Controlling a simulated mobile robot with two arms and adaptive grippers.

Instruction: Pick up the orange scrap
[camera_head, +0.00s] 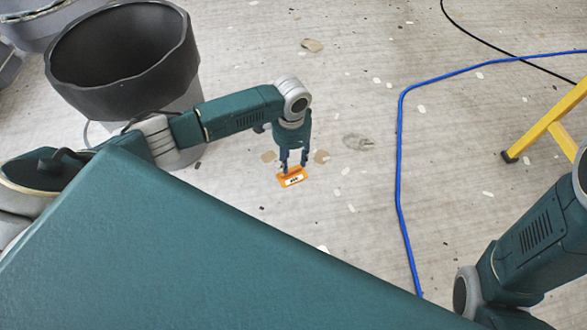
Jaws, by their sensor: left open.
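The orange scrap (290,179) lies on the pale floor near the middle of the view. It is a small flat orange piece with a white label bearing dark print. My left gripper (294,168) points down over the scrap, its fingers apart, with the tips at the scrap's upper edge in the picture. I cannot tell whether the fingertips touch it. My right arm comes in at the lower right, and its gripper is out of view.
A dark-rimmed grey bin (125,62) stands at the upper left, close to my left arm. A blue hose (401,150) runs along the floor to the right. A yellow frame leg (545,125) stands at the right edge. A brown flake (312,45) and several pale chips litter the floor.

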